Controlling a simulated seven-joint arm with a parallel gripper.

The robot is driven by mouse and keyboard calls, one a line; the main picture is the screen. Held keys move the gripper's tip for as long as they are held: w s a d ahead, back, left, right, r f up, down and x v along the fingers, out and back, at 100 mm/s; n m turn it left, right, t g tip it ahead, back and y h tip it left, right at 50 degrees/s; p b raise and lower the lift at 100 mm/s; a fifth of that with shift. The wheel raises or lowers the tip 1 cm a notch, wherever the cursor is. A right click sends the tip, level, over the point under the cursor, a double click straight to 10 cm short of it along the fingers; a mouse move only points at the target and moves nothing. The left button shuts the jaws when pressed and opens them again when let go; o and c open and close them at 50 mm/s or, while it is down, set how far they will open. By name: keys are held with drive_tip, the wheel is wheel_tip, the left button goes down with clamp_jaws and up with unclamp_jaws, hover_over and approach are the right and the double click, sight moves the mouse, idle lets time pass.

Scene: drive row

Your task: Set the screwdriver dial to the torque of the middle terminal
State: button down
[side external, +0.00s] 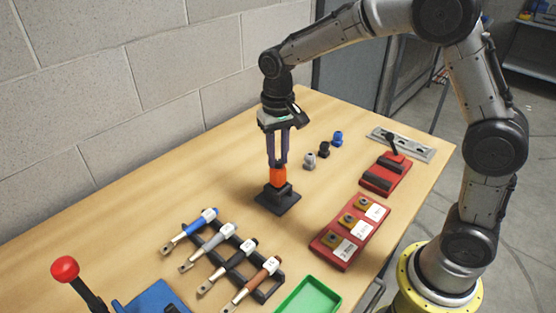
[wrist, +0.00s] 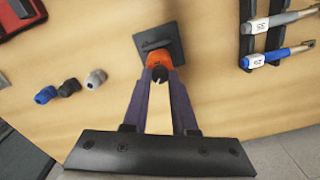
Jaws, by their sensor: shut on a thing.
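The orange screwdriver dial (side external: 278,175) sits upright on a black square stand (side external: 278,198) in the middle of the table. The setting cannot be read. The red terminal block (side external: 323,251) lies to the right of the stand and carries three brass terminals with white labels. The middle terminal (side external: 348,219) has a label too small to read.
A black rack (side external: 268,289) holds several tagged, coloured-handled tools at the front. A green tray (side external: 308,297) and a blue base with a red-knobbed lever (side external: 65,268) stand nearby.

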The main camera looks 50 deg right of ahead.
sight(278, 161)
drive_tip(key=n, duration=0.7)
drive_tip(key=shift+n, duration=0.3)
drive_tip(key=c, duration=1.2)
unclamp_jaws()
drive_tip(key=shift+n, duration=0.5)
drive_tip(key=o, duration=1.1)
drive_tip(key=shift+r, duration=3.5)
